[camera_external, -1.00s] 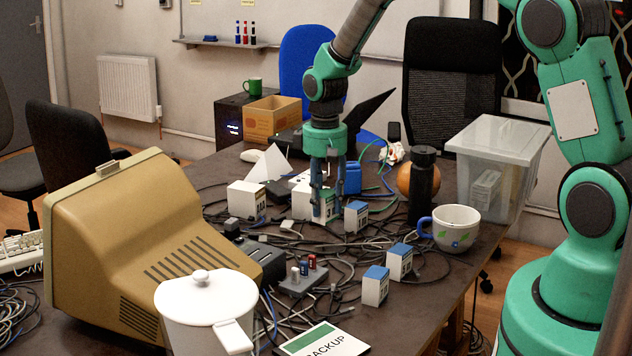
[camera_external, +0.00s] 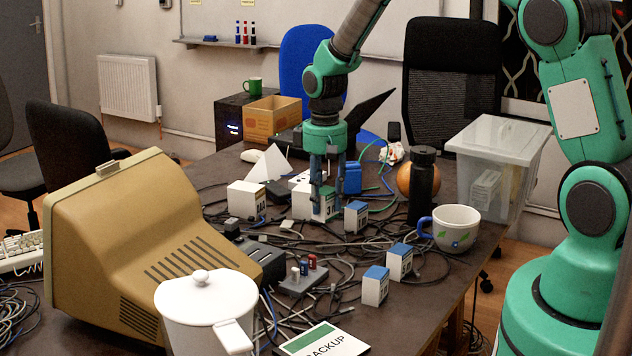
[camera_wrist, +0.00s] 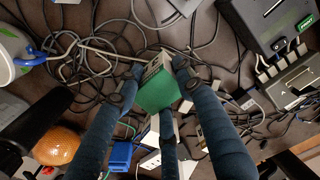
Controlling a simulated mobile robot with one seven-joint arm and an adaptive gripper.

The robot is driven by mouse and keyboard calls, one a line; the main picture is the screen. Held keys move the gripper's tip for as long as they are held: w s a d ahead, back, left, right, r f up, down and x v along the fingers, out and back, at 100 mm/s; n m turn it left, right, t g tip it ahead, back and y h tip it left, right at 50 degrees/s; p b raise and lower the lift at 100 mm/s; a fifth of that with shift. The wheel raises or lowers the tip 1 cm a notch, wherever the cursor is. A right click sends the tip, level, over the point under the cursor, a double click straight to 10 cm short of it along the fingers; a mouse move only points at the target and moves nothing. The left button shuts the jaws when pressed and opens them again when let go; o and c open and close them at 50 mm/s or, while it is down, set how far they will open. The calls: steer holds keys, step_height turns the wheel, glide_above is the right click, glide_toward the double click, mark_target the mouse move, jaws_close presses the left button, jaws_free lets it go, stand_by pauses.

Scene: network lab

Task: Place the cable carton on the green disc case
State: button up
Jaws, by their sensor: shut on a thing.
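The carton in my grasp, white with a green end and taken as the cable carton (camera_external: 324,205), is in the middle of the cluttered table. In the wrist view its green face (camera_wrist: 158,92) shows between the fingers. My gripper (camera_external: 326,196) points down and is shut on it; the wrist view shows fingers (camera_wrist: 155,82) on both sides. I cannot tell whether the carton clears the table. The disc case, white with a green stripe and the word BACKUP (camera_external: 330,343), lies flat at the table's front edge, apart from my gripper and partly cut off by the frame.
Blue-topped cartons (camera_external: 375,287) stand right of centre, one close beside my gripper (camera_external: 356,217). A mug (camera_external: 456,229), black bottle (camera_external: 422,185) and clear bin (camera_external: 500,135) are at right. A monitor (camera_external: 140,250) and white pot (camera_external: 205,303) are front left. Cables cover the middle.

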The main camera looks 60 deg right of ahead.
steer(key=s+a+f+p, duration=0.1)
steer(key=s+a+p, duration=0.1)
steer(key=s+a, duration=0.7)
steer(key=s+a+f+p, duration=0.15)
steer(key=s+a, duration=0.45)
steer(key=a, duration=0.6)
steer(key=s+a+p, duration=0.1)
steer(key=s+a, duration=0.4)
steer(key=s, duration=0.5)
steer(key=s+a+f+n+p, duration=0.1)
steer(key=s+a, duration=0.3)
steer(key=s, duration=0.6)
steer(key=shift+s+a, duration=0.3)
steer(key=shift+a, duration=0.05)
steer(key=shift+w, duration=0.1)
steer(key=b, duration=0.1)
glide_above(320, 349)
steer(key=shift+f, duration=0.75)
steer(key=shift+f+b, duration=0.55)
steer(key=shift+f, duration=1.25)
steer(key=shift+f, duration=0.1)
